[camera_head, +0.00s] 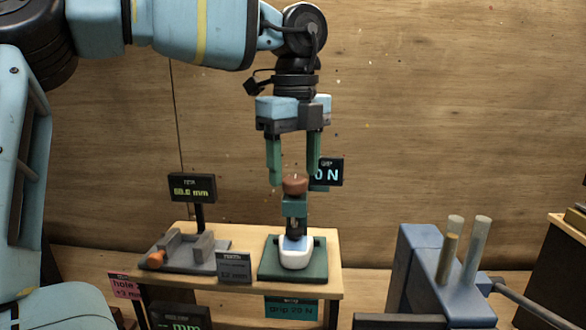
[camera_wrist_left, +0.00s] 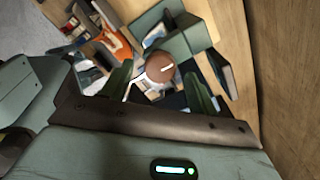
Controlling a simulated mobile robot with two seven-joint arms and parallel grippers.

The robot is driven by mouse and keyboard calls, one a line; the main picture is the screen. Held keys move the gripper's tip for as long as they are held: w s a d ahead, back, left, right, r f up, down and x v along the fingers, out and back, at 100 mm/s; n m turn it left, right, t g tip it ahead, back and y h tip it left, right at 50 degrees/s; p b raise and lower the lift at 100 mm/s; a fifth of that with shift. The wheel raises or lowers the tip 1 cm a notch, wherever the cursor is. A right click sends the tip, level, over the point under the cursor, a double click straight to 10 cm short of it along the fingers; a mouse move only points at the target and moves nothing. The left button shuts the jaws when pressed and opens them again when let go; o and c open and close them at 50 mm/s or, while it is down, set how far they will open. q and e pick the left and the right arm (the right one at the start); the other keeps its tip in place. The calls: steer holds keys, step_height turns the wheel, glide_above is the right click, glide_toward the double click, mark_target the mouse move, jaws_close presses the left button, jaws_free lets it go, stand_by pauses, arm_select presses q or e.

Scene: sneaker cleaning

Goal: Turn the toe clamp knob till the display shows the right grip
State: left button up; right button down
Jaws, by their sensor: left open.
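The toe clamp knob (camera_head: 295,186) is a brown round cap on top of the green clamp (camera_head: 293,208). A white sneaker toe (camera_head: 296,256) sits under the clamp on a green base (camera_head: 270,268). My left gripper (camera_head: 294,178) points down with its green fingers apart, one on each side of the knob; contact cannot be told. The left wrist view shows the knob (camera_wrist_left: 158,68) with a pale mark, between the fingers (camera_wrist_left: 160,82). The grip display (camera_head: 329,172) reads "0 N", its left part hidden by a finger. My right gripper is out of view.
A card (camera_head: 291,308) on the table front seems to read "grip 20 N". Left on the wooden table (camera_head: 215,233) are a grey fixture (camera_head: 185,252) with an orange knob (camera_head: 155,260) and a mm display (camera_head: 192,188). A blue machine (camera_head: 420,270) with upright rods stands right.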

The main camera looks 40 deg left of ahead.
arm_select(q)
steer(key=shift+f, duration=0.75)
steer(key=c, duration=1)
